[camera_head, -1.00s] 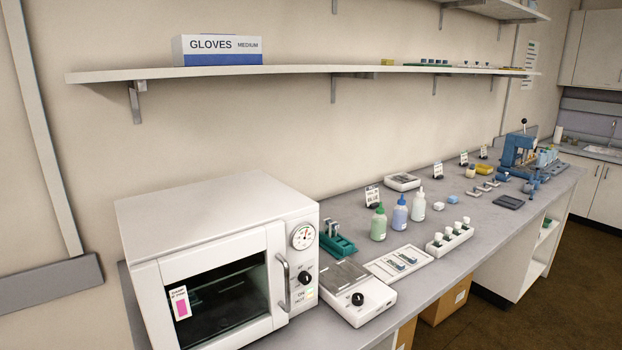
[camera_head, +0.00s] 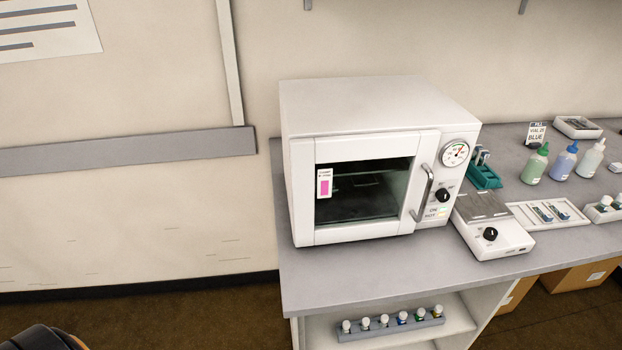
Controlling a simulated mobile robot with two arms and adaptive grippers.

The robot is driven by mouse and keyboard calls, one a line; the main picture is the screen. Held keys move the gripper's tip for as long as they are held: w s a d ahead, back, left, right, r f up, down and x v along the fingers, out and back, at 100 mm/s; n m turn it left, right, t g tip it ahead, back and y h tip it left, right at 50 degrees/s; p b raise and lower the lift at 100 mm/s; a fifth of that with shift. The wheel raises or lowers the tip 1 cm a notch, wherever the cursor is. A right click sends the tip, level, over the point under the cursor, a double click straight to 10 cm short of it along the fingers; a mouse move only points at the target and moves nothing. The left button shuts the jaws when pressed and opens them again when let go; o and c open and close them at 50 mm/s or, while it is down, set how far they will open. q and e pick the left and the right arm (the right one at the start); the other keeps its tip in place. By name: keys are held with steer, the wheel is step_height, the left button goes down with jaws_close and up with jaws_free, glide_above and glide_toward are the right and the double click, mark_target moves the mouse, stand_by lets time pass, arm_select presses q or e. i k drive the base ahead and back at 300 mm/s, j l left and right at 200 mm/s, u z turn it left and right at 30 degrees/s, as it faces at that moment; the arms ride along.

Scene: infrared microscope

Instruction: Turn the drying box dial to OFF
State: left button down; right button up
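The drying box (camera_head: 365,110) is a white oven-like cabinet at the left end of the grey bench, with its glass door shut. Its black dial (camera_head: 443,195) sits on the right-hand front panel, below a round gauge (camera_head: 455,153) and beside the door handle (camera_head: 422,193). Small markings surround the dial, but I cannot read its setting. Two small labelled lights (camera_head: 438,211) lie below the dial. Neither gripper shows in the head view.
A hotplate-like device (camera_head: 492,225) with its own black knob stands right of the box. A teal rack (camera_head: 484,176), a slide tray (camera_head: 547,214) and bottles (camera_head: 535,163) are farther right. A vial rack (camera_head: 390,324) sits on the shelf below. Bare bench (camera_head: 350,265) lies before the box.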

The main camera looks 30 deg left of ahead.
mark_target(442, 196)
steer(key=l+u, duration=0.2)
steer(key=u, duration=0.2)
steer(key=i+l+u, duration=0.1)
steer(key=u, duration=0.3)
steer(key=l+u, duration=0.4)
steer(key=j, duration=0.1)
